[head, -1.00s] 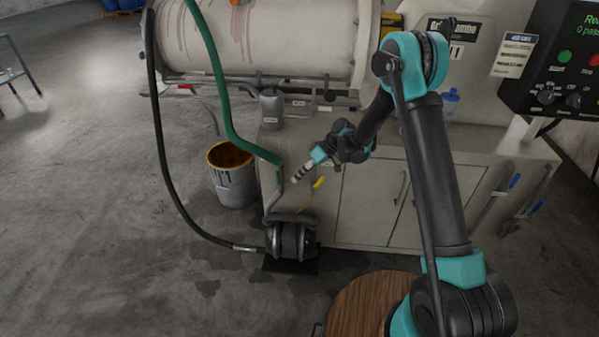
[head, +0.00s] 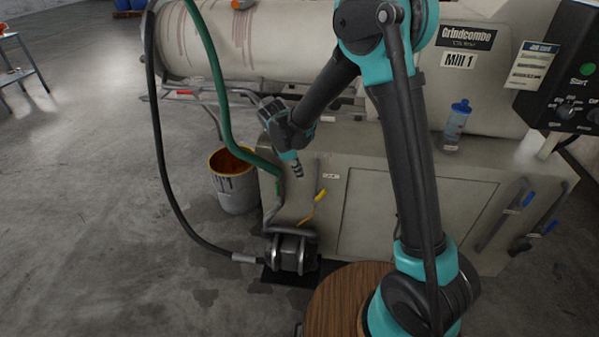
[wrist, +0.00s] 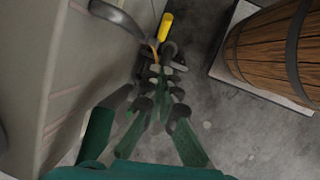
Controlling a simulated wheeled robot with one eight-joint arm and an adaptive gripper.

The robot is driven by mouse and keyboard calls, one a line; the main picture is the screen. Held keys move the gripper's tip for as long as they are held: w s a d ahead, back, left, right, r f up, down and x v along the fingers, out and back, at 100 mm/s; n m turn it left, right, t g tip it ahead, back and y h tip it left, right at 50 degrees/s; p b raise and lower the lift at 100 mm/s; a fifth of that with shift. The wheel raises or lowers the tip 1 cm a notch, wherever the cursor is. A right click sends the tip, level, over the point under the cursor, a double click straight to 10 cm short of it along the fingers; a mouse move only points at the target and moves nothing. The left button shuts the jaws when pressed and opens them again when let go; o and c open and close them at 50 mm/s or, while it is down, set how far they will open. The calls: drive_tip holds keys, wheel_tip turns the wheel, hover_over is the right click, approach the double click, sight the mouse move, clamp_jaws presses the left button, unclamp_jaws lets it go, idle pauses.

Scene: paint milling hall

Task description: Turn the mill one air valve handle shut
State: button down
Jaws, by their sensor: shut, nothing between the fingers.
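The mill body labelled Mill 1 (head: 459,60) stands behind a grey cabinet. A yellow-gripped lever (head: 320,195), which looks like the air valve handle, slants up to the right on the cabinet front, above the small pump (head: 291,252). Its yellow grip also shows in the wrist view (wrist: 165,27), just beyond the fingers. My gripper (head: 298,172) is shut and empty, pointing down, above and left of the lever in the head view. I see no contact between them. In the wrist view the fingertips (wrist: 158,78) overlap the lower part of the lever area, so the gap is unclear.
A green hose (head: 222,100) and a black hose (head: 160,140) run down left of the lever. A paint bucket (head: 235,180) stands at left. A wooden barrel (head: 343,292) is close in front.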

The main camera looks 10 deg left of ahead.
approach(316, 200)
drive_tip(key=a+f, duration=0.1)
drive_tip(key=f, duration=0.1)
drive_tip(key=shift+w+d+f, duration=0.2)
drive_tip(key=shift+d, duration=0.35)
drive_tip(key=shift+w+d+f, duration=0.2)
drive_tip(key=shift+d, duration=0.4)
drive_tip(key=shift+w+d+f, duration=0.2)
drive_tip(key=shift+w+d, duration=0.05)
drive_tip(key=shift+d, duration=0.3)
drive_tip(key=shift+w+d, duration=0.1)
drive_tip(key=shift+d, duration=0.05)
